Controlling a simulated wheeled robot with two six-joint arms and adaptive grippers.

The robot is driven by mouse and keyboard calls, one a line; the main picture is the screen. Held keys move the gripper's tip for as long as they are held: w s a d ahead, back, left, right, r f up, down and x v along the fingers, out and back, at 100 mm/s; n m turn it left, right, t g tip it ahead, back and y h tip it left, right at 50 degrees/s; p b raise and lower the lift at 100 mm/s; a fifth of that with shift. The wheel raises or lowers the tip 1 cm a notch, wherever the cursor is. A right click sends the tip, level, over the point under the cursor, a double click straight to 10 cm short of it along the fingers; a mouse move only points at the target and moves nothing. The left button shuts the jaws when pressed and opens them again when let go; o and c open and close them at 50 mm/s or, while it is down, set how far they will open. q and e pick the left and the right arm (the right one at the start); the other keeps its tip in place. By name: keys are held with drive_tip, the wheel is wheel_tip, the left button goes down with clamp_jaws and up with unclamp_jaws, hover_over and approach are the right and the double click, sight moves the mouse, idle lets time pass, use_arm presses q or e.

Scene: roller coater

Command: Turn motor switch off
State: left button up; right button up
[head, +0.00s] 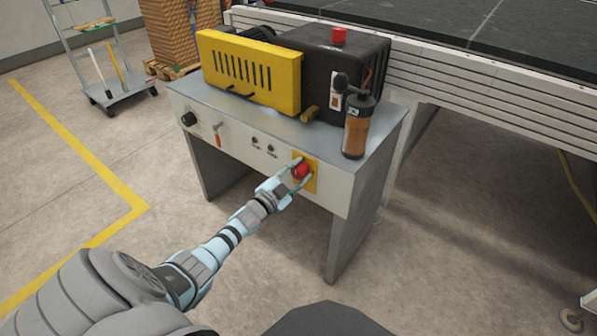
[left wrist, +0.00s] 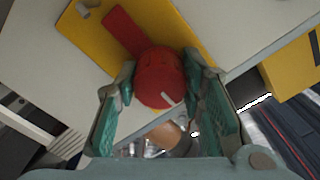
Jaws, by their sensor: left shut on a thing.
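The motor switch is a red rotary knob (head: 301,169) on a yellow plate (head: 313,178) at the right end of the panel's front face. In the left wrist view the red knob (left wrist: 160,75) shows close up, with a small white mark and a flat red strip beside it on the yellow plate (left wrist: 85,38). My left gripper (head: 299,173) has its fingers on both sides of the knob, touching it; in the left wrist view the gripper (left wrist: 160,85) is shut on it. My right gripper is not in view.
The machine table (head: 237,160) carries a yellow slotted cover (head: 250,72), a black housing with a red button (head: 339,37) and a brown bottle (head: 358,128). A black dial (head: 189,119) and a red-handled switch (head: 218,138) sit further left on the panel.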

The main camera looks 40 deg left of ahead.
use_arm(q)
drive_tip(key=shift+n, duration=0.3)
drive_tip(key=o, duration=1.1)
drive_tip(key=shift+o, duration=0.2)
drive_tip(key=shift+s, duration=0.1)
drive_tip(key=s, duration=1.1)
drive_tip(key=shift+s+d, duration=0.15)
drive_tip(key=shift+s, duration=0.25)
